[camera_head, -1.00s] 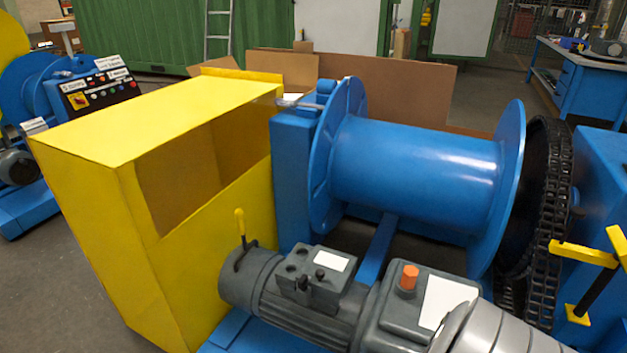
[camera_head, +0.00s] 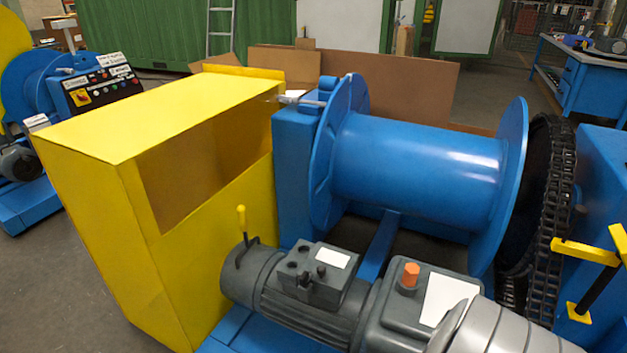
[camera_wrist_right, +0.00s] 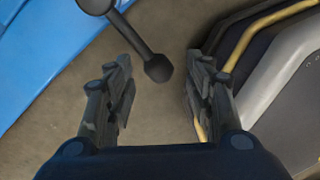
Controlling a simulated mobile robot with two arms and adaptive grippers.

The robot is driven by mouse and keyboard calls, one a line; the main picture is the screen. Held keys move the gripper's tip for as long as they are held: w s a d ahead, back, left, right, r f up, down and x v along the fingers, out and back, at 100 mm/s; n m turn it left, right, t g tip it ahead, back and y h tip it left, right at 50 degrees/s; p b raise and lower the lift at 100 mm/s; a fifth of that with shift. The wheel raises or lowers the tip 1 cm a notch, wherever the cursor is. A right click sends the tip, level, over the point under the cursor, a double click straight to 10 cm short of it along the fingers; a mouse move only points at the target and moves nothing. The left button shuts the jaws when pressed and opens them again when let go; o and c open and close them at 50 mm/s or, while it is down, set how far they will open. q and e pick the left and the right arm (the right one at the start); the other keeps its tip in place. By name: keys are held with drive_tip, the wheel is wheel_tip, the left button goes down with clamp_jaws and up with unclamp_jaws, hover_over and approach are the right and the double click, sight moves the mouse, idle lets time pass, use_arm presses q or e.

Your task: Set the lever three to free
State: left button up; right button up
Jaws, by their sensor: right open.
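My right gripper (camera_wrist_right: 160,85) is open in the right wrist view, with its two dark fingers apart. A dark lever (camera_wrist_right: 137,38) with a rounded end reaches down between and beyond the fingertips; I see no contact. In the head view a small lever with a yellow grip (camera_head: 241,220) stands upright on the motor's end. Yellow handles on a dark rod (camera_head: 598,290) show at the right edge. No label marks which one is lever three. Neither gripper shows in the head view.
A blue winch drum (camera_head: 415,175) with a black chain (camera_head: 553,225) stands mid-scene. A yellow guard box (camera_head: 130,130) is at left and a grey motor (camera_head: 310,290) is in front. Open floor (camera_head: 50,275) lies at far left.

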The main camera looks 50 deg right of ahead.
wheel_tip(320, 180, up, 9)
drive_tip(key=w, duration=0.1)
drive_tip(key=shift+w+d+r, duration=0.15)
drive_tip(key=shift+w+d, duration=0.1)
drive_tip(key=shift+d, duration=0.1)
idle(0.6)
